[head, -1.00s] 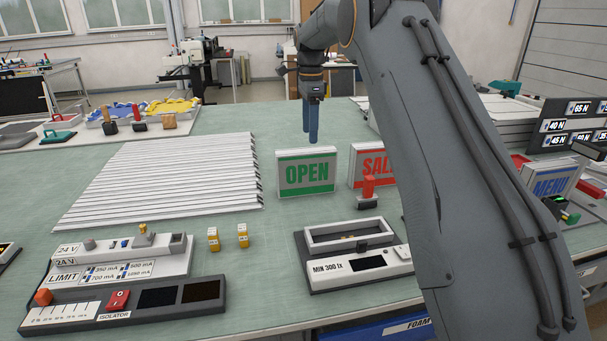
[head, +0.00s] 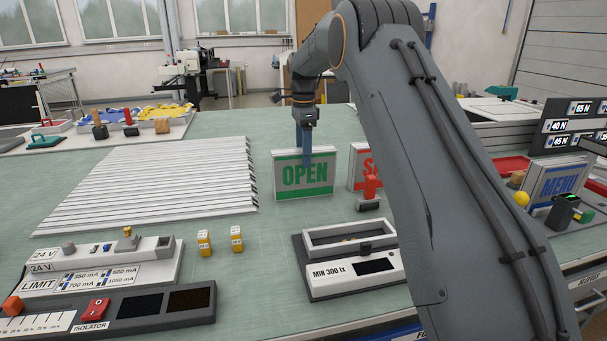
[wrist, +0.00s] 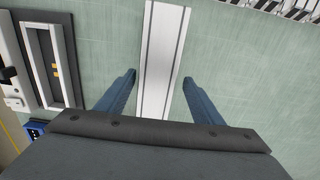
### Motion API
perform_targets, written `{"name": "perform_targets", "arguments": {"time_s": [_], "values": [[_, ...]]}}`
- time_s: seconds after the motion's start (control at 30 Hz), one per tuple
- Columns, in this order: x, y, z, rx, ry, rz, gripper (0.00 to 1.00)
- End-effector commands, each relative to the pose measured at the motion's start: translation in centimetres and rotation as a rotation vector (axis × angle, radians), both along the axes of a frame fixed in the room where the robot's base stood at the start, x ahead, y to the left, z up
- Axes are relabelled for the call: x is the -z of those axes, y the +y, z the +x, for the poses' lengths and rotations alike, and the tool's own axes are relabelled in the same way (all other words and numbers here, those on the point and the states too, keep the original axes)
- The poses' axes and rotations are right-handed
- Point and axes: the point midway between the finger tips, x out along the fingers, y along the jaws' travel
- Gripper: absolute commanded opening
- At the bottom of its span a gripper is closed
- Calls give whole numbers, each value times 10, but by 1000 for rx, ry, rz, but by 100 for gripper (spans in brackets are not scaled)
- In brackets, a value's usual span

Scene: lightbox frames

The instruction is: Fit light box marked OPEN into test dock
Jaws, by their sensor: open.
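The light box marked OPEN (head: 288,188) stands upright on the green bench, its face showing green letters. My gripper (head: 308,160) is open over its top edge, one finger showing in front of the face. In the wrist view my gripper (wrist: 160,78) has a finger on each side of the box's white top (wrist: 162,35), with gaps visible on both sides. The test dock (head: 318,273), marked MIN 300 lx, lies nearer the front edge, right of the box. Its rectangular frame is empty of any box. The dock also shows in the wrist view (wrist: 67,60).
A red-lettered box (head: 358,178), partly hidden by my arm, stands close to the right. A red-handled stamp (head: 370,188) stands before it. White rails (head: 150,190) lie left. The power supply (head: 95,265) and two yellow blocks (head: 204,243) are front left.

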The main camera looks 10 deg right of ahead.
Motion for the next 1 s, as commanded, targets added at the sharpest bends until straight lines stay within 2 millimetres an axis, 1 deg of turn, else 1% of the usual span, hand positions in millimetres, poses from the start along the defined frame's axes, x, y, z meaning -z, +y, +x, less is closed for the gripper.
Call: {"name": "perform_targets", "arguments": {"time_s": [0.2, 0.37, 0.47, 0.63, 0.67, 0.7, 0.97, 1.0], "values": [[28, 0, -7, 1, 5, 0, 61], [47, 0, -6, 1, 2, 0, 61], [51, 0, -6, 1, 2, 0, 61], [51, 0, -6, 1, 1, 0, 61], [51, 0, -6, 1, 1, 0, 59], [51, 0, -6, 1, 1, 0, 52], [51, 0, -6, 1, 1, 0, 9], [51, 0, -5, 1, 1, 0, 2]]}}
